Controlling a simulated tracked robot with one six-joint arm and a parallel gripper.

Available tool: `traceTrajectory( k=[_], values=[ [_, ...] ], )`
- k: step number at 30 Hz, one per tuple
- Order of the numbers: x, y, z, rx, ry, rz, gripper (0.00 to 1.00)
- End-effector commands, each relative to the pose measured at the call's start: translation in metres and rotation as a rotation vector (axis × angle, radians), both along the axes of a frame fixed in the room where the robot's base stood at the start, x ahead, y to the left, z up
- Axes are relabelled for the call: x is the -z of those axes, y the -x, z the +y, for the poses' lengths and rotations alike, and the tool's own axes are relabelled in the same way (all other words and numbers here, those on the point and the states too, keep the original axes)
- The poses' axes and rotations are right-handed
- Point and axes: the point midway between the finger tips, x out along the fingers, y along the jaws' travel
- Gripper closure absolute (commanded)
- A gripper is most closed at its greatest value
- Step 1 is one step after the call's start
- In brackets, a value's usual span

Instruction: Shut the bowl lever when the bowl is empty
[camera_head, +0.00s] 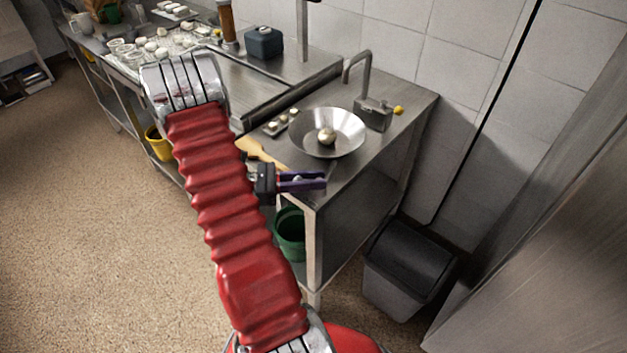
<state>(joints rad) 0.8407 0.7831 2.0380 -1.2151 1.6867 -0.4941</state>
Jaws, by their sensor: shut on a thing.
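The bowl (345,141) is a wide, shallow metal dish on the steel counter. A round, pale beige thing (327,136) sits in its middle, so it is not bare. A grey box with a tap (372,115) stands behind the bowl and has a small yellow knob (398,110) on its right side. A thin dark handle (332,171) runs from the bowl's front edge towards the counter's front. My gripper (318,183), with purple fingers, is shut at the handle's near end. The exact contact is too small to see. I cannot tell which part is the lever.
Small pale pieces on a tray (277,126) lie left of the bowl. A green bucket (290,232) stands below the counter and a dark bin (408,262) to its right. A yellow bucket (158,143) stands further left. The floor at left is clear.

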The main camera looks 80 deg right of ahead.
Motion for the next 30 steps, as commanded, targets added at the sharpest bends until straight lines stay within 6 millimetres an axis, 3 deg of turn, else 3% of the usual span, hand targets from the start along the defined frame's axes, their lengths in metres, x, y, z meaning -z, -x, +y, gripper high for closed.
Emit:
traceTrajectory(
  k=[1, 2, 9, 20, 30],
  values=[
    [0.001, -0.003, -0.005, -0.013, 0.005, -0.009, 1.00],
    [0.001, -0.003, -0.005, -0.014, 0.005, -0.009, 0.75],
    [0.000, -0.002, -0.003, -0.011, 0.003, -0.004, 0.59],
    [0.000, -0.006, 0.000, -0.009, 0.001, -0.002, 0.59],
    [0.001, -0.049, 0.015, -0.013, 0.002, -0.003, 0.59]
  ],
)
